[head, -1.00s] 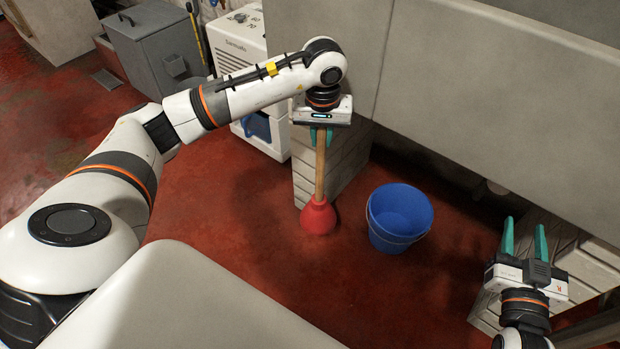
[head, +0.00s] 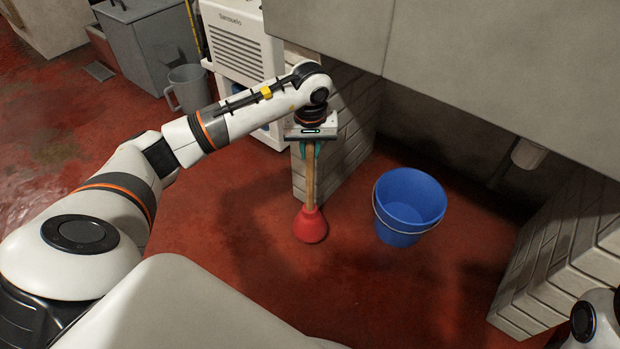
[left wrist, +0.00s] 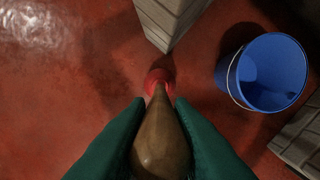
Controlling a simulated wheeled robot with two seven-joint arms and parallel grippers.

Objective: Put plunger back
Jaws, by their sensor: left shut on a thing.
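The plunger has a wooden handle (head: 310,178) and a red rubber cup (head: 310,225). My left gripper (head: 308,150) is shut on the top of the handle, and the plunger hangs about upright with the cup down. In the left wrist view the handle (left wrist: 160,135) runs between the green fingers, with the red cup (left wrist: 159,78) beyond. Whether the cup touches the floor I cannot tell. A blue bucket (head: 408,205) stands on the floor to the right of the plunger; it also shows in the left wrist view (left wrist: 270,72). My right gripper is out of view.
A white brick pillar (head: 345,135) stands just behind the plunger. Another brick pillar (head: 560,255) is at the right. A grey counter panel (head: 500,75) overhangs behind the bucket. A grey pitcher (head: 187,88) and white appliance (head: 240,45) are at the back left. Red floor is clear in front.

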